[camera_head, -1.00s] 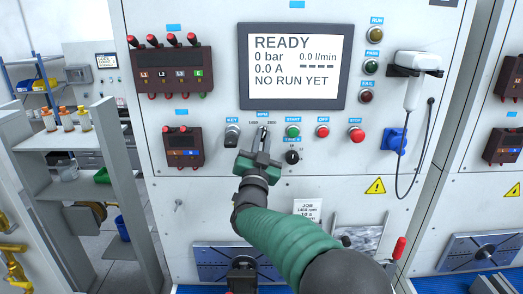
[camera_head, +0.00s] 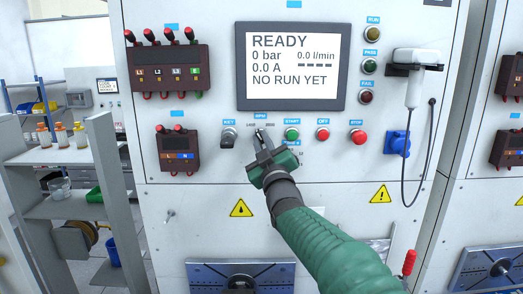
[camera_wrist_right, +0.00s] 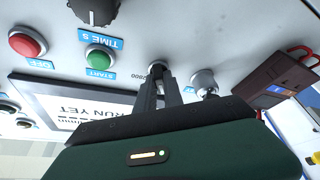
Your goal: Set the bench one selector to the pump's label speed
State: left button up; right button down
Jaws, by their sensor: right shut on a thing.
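The RPM selector (camera_head: 259,131) sits on the panel below the READY screen, between the key switch and the green START button, with speed marks reading about 1400 at left and 2800 at right. My right gripper (camera_head: 261,139) is shut on the selector, its fingers leaning up and left. The right wrist view shows the dark fingers (camera_wrist_right: 160,92) closed at the selector (camera_wrist_right: 157,69). The fingers cover much of the knob, so I cannot tell which mark it points at. No pump label is readable now. My left gripper is not in view.
The key switch (camera_head: 229,136) is close left of the fingers; the START button (camera_head: 292,134) and red OFF button (camera_head: 323,134) are to the right. The screen (camera_head: 292,68) reads READY, NO RUN YET. A scanner-like handset (camera_head: 414,90) hangs at the right.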

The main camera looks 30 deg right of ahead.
jog(key=shift+f+n+g+y+b, duration=0.15)
jog(key=shift+n+y+b, duration=0.15)
jog(key=shift+n, duration=0.5)
jog(key=shift+f+n+g+y+b, duration=0.15)
jog(key=shift+n+y, duration=0.25)
jog(key=shift+n, duration=0.4)
jog(key=c, duration=1.6)
grip_release()
jog(key=shift+r, duration=0.1)
jog(key=shift+c, duration=0.2)
jog(key=shift+o, duration=0.9)
jog(key=shift+r, duration=0.1)
